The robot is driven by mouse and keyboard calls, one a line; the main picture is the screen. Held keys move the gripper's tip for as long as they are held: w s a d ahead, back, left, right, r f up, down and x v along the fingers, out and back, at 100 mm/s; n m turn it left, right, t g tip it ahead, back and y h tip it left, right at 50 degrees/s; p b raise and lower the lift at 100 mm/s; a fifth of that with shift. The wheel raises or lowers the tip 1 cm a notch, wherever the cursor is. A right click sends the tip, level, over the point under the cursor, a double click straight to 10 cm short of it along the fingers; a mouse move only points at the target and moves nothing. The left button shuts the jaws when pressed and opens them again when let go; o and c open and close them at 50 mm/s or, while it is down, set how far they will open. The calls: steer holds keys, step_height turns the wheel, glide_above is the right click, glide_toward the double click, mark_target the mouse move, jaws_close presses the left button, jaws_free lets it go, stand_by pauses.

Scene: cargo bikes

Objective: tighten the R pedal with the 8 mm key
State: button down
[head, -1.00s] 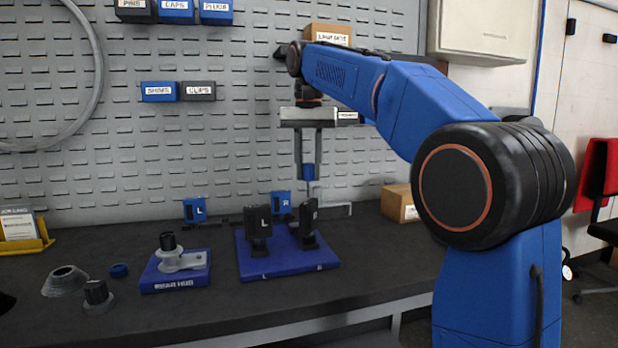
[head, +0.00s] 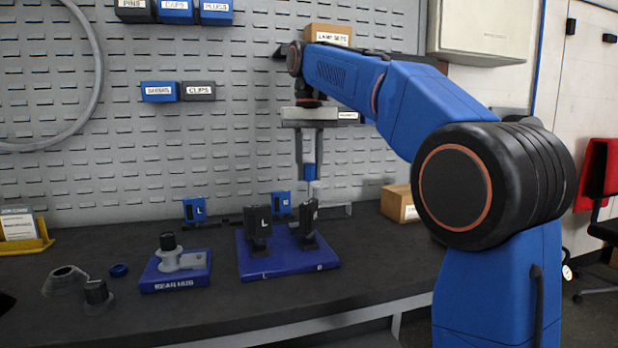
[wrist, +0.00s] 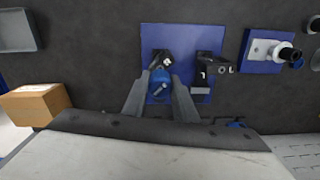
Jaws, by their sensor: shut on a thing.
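My gripper (head: 309,165) points down, shut on the blue handle of a key (head: 309,171). Its thin shank runs down toward the R pedal (head: 310,218), the right one of two black pedals on a blue base plate (head: 289,272). In the wrist view the round blue handle (wrist: 160,83) sits between the fingertips, over the near end of the R pedal (wrist: 158,58). The key's tip is hidden, so I cannot tell whether it is seated. The L pedal (head: 258,226) stands upright at the left. No size mark is readable on the key.
Blue blocks marked L (head: 194,210) and R (head: 281,203) stand behind the plate. The rear hub (head: 180,262) on its blue base is at left, with loose grey parts beyond. A cardboard box (head: 399,204) is at right. The front of the bench is clear.

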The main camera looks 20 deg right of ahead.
steer(key=shift+f, duration=0.45)
stand_by(0.6)
steer(key=c, duration=2.2)
jaws_free()
jaws_close()
steer(key=m, duration=0.4)
steer(key=shift+m, duration=0.3)
steer(key=shift+f+m, duration=0.1)
steer(key=shift+m, duration=0.8)
